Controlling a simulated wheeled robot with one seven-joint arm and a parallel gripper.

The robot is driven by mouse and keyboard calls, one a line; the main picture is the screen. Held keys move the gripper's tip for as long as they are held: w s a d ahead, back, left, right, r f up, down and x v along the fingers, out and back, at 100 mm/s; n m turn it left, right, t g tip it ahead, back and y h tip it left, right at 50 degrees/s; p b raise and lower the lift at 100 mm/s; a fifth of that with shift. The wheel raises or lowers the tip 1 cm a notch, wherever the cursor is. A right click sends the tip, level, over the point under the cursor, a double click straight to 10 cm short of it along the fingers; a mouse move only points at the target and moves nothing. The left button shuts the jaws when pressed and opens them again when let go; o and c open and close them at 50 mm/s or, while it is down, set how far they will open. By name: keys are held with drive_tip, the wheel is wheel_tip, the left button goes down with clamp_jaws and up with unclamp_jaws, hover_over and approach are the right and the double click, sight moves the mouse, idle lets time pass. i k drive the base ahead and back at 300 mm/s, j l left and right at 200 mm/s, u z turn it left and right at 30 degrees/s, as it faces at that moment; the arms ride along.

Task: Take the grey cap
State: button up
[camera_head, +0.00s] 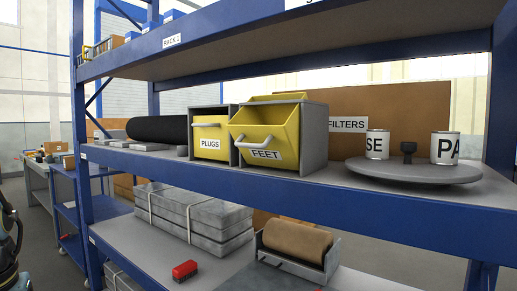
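I cannot make out a grey cap anywhere in this view. On the middle shelf, a yellow bin labelled PLUGS (210,135) sits upright in a grey housing. Beside it, a yellow bin labelled FEET (264,137) is tipped forward in its grey housing, with its top open. Its inside shows only in part, and I see no cap there. A grey round turntable (415,172) to the right bears two white labelled cans (445,148) and a small dark knob-shaped item (408,151) between them. My gripper is not in view.
A brown FILTERS box (350,125) stands behind the turntable. A black roll (157,129) lies left of the bins. The lower shelf holds strapped grey slabs (190,212), a red item (185,270) and a tray with a brown roll (296,242). The blue upper shelf (330,45) overhangs the bins.

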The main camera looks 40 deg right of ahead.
sight(183, 150)
drive_tip(key=z, duration=0.5)
drive_tip(key=i+j+z, duration=0.2)
drive_tip(key=z, duration=0.2)
drive_tip(key=i+j+z, duration=0.15)
drive_tip(key=j+z, duration=0.25)
drive_tip(key=i+j+z, duration=0.15)
drive_tip(key=z, duration=0.3)
drive_tip(key=j, duration=0.1)
